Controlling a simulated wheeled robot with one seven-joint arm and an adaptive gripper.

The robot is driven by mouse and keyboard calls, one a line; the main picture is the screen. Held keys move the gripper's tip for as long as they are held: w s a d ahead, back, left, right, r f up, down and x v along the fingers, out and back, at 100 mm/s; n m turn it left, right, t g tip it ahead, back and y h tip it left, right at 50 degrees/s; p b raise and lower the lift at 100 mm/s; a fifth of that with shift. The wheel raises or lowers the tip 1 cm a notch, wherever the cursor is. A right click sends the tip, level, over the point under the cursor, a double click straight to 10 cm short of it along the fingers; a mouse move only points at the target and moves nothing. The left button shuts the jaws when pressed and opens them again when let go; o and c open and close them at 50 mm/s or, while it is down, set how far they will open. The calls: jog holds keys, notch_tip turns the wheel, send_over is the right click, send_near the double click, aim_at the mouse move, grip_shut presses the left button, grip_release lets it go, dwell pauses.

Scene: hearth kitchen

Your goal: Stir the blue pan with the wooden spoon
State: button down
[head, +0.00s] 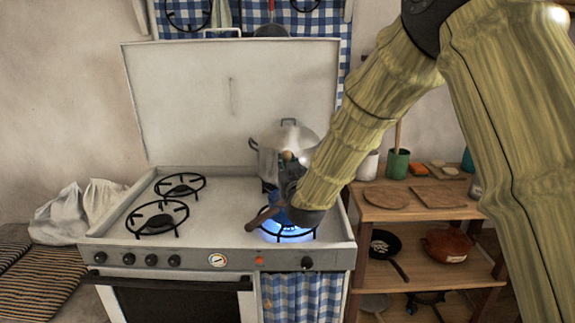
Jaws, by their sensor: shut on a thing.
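My gripper (284,192) is over the front right burner of the stove, pointing down, and is shut on what seems to be the wooden spoon. The spoon's light brown end (287,155) sticks up above the gripper; its lower end is hidden. The blue pan (281,217) seems to sit on this burner under the gripper. Only a little blue and a brown handle (262,219) pointing left show; my arm hides the rest. I cannot tell whether the spoon touches the pan.
The burner has a blue flame (290,234). A lidded metal pot (290,136) stands behind, close to my gripper. The left burners (158,219) are empty. The raised stove lid (231,100) stands at the back. A wooden shelf (420,212) with boards and pans stands right.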

jog(key=s+r+p, duration=0.3)
jog(key=r+p, duration=0.1)
jog(key=r, duration=0.4)
jog(key=shift+s, duration=0.2)
dwell(0.8)
dwell(0.6)
notch_tip(320, 180, up, 5)
jog(key=shift+p, duration=1.2)
jog(key=shift+d+f, duration=0.1)
